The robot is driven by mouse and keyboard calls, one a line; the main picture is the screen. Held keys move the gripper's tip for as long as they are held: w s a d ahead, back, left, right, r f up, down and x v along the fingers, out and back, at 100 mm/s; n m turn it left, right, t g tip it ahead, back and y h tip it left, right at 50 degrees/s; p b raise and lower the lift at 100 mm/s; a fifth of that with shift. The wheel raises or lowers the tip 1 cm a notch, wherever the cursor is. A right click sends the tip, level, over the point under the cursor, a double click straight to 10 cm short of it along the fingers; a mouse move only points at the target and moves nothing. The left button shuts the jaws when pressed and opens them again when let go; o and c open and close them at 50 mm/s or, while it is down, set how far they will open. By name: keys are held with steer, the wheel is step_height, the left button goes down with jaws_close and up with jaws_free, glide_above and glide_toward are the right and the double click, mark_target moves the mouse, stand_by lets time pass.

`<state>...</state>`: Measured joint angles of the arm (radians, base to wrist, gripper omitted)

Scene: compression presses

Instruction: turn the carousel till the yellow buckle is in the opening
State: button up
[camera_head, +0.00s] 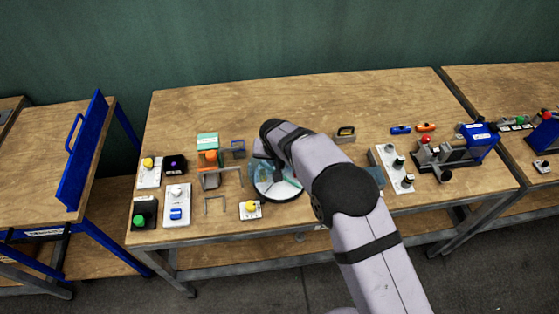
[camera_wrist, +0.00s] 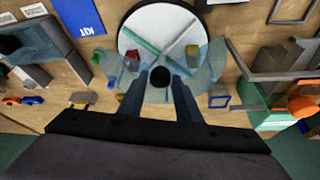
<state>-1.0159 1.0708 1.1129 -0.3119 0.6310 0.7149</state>
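The carousel is a round white turntable (camera_wrist: 152,22) with green dividers, partly under a clear bluish cover (camera_wrist: 207,70); its edge also shows in the head view (camera_head: 282,193). The yellow buckle (camera_wrist: 192,55) appears at the right in the wrist view, near or under the cover's edge; I cannot tell which. A red piece (camera_wrist: 132,62) sits at the left. The uncovered part of the disc is at the top of the wrist view. My gripper (camera_wrist: 160,80) has its fingers apart, one on each side of the black centre knob (camera_wrist: 160,76). Contact with the knob is not clear.
In the head view, a yellow-button box (camera_head: 250,208) stands just left of the carousel, and metal frames (camera_head: 222,180) lie farther left. A pale switch panel (camera_head: 391,166) is to the right. The table's back strip is clear.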

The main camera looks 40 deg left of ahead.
jaws_close()
steer(key=shift+d+n, duration=0.1)
steer(key=shift+n, duration=0.6)
steer(key=shift+w+n+g+y+b, duration=0.1)
steer(key=shift+n+g+y+b, duration=0.3)
steer(key=shift+n, duration=0.55)
steer(key=shift+w+n+g+y+b, duration=0.15)
steer(key=shift+n+y+b, duration=0.3)
steer(key=shift+n, duration=0.5)
steer(key=shift+w+d+f+n+g+y+b, duration=0.1)
steer(key=shift+n+g+b, duration=0.3)
steer(key=shift+n+b, duration=0.5)
steer(key=shift+r+n+g+y+b, duration=0.15)
steer(key=shift+n+g+b, duration=0.2)
steer(key=shift+n+b, duration=0.55)
steer(key=shift+w+d+f+n+g+y+b, duration=0.15)
steer(key=shift+n+g+b, duration=0.25)
steer(key=shift+n+b, duration=0.5)
steer(key=shift+a+n+g, duration=0.1)
steer(key=shift+n+g, duration=0.6)
steer(key=shift+n, duration=1.2)
steer(key=shift+n+g+h+p, duration=0.3)
steer(key=shift+n+p, duration=0.25)
steer(key=shift+n, duration=0.25)
steer(key=shift+w+n+g+p, duration=0.1)
steer(key=shift+n+g+p, duration=0.2)
steer(key=shift+n+p, duration=0.7)
